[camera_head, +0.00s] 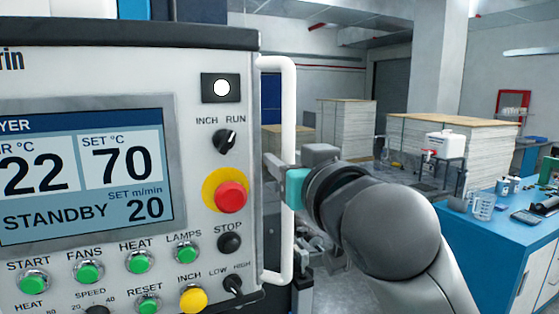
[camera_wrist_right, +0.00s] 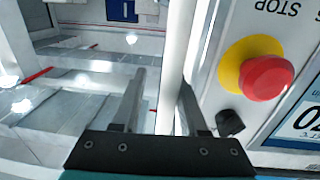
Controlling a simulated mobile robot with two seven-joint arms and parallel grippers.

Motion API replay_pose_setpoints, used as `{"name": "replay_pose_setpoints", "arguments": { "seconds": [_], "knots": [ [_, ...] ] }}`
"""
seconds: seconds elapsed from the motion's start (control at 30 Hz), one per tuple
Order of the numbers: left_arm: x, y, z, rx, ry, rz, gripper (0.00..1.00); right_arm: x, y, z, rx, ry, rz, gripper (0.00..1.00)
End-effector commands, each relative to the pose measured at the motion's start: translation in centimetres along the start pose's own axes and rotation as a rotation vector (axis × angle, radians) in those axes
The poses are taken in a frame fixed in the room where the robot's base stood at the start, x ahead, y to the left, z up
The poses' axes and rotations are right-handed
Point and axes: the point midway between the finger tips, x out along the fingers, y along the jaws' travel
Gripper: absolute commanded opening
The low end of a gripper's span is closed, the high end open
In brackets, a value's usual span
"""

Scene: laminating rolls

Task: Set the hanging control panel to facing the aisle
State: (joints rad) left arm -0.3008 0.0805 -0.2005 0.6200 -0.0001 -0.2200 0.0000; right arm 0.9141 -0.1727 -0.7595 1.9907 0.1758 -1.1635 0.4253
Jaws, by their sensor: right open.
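The control panel (camera_head: 120,75) fills the left of the head view, with its display and buttons facing me. A white vertical bar handle (camera_head: 289,110) runs along its right edge. My right gripper (camera_head: 275,168) is at the handle's middle height, coming in from the right. In the right wrist view, the open fingers of the gripper (camera_wrist_right: 162,82) stand either side of the white handle (camera_wrist_right: 178,50), with a gap visible on the left; contact on the right cannot be told. My left gripper is out of view.
A red stop button (camera_head: 230,197) on a yellow ring sits on the panel close to the handle. Paper stacks (camera_head: 435,148) stand behind on the right. A blue-sided bench (camera_head: 500,240) with a jug and small items is at the right.

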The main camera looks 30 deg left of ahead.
Motion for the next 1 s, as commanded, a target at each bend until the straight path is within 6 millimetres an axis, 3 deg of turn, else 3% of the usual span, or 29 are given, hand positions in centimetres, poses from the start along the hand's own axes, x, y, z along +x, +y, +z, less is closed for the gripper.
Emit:
{"name": "replay_pose_setpoints", "arguments": {
  "seconds": [0.17, 0.73, 1.0],
  "knots": [
    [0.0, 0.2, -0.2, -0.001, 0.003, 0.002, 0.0, 0.0, 0.2, 0.1, 0.0, -0.003, 0.006, 0.52],
    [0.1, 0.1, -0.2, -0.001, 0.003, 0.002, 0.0, -0.1, 0.0, -0.1, 0.0, 0.002, 0.001, 0.52],
    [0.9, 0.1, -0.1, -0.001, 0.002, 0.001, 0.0, -2.9, 0.0, 0.1, -0.002, 0.005, 0.0, 0.52]
  ]
}}
